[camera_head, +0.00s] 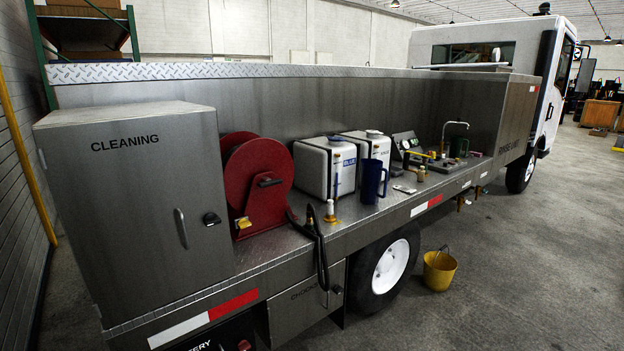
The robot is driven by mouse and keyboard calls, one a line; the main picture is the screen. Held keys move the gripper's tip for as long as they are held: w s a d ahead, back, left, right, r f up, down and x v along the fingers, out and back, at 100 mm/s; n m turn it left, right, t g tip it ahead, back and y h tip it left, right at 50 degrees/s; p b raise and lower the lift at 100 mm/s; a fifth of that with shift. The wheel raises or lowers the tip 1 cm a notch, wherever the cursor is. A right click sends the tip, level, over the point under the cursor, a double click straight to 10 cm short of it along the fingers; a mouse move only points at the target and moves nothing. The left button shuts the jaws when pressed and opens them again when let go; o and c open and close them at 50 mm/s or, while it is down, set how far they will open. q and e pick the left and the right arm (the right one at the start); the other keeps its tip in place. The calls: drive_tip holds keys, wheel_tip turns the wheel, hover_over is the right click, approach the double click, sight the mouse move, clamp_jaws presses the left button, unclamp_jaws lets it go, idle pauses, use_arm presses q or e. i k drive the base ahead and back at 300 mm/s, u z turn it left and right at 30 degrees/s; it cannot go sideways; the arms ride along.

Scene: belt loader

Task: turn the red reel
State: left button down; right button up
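The red reel (258,182) stands on the side deck of the truck, just right of the grey cabinet marked CLEANING. A black hose with a nozzle (318,240) hangs over the deck edge to the right of the reel. Neither of my grippers shows in the head view, and nothing touches the reel.
The CLEANING cabinet (135,190) borders the reel on the left. White containers (324,168), a blue jug (372,181) and a small sink area stand to the right. A yellow bucket (439,269) is on the floor by the wheel (391,266). The floor at lower right is clear.

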sight(244, 155)
drive_tip(key=z, duration=0.15)
drive_tip(key=i, duration=0.8)
drive_tip(key=u, duration=0.85)
drive_tip(key=i, duration=0.6)
drive_tip(key=u, duration=0.65)
